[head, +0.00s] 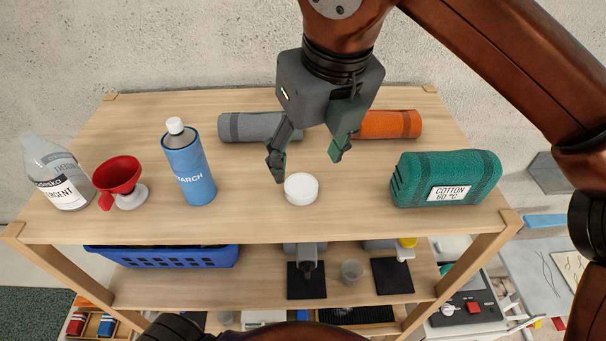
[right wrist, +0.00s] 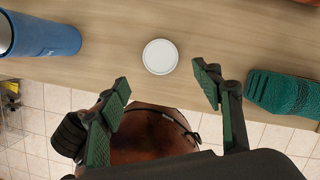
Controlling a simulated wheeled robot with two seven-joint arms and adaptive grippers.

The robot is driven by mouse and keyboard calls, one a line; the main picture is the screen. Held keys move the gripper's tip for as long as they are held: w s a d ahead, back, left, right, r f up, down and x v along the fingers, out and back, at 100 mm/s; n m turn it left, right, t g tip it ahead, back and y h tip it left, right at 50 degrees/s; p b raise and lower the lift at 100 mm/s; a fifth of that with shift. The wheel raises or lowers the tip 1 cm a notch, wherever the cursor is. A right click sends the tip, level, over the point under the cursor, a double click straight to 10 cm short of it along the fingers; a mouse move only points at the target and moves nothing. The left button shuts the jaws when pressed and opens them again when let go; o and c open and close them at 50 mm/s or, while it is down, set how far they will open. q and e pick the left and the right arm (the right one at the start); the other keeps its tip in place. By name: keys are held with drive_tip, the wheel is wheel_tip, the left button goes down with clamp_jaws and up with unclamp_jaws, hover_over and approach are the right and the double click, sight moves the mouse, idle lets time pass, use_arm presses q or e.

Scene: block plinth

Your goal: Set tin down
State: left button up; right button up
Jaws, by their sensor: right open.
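A small round white tin (head: 301,189) stands on the wooden top shelf, near its front middle. In the right wrist view the tin (right wrist: 160,57) shows as a pale disc on the wood, beyond the fingertips. My right gripper (head: 310,163) is open and empty, just above and behind the tin. In the wrist view its two fingers (right wrist: 164,88) stand wide apart, with the tin lying ahead of the gap between them. No contact between fingers and tin shows. My left gripper is not seen in either view.
A blue starch can (head: 189,166), a red funnel (head: 119,175) and a detergent bottle (head: 58,176) stand left. A green cotton roll (head: 446,179) lies right. Grey (head: 252,127) and orange (head: 390,124) rolls lie behind. Bare wood surrounds the tin; the shelf's front edge is close.

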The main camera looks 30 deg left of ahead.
drive_tip(key=shift+v, duration=2.1)
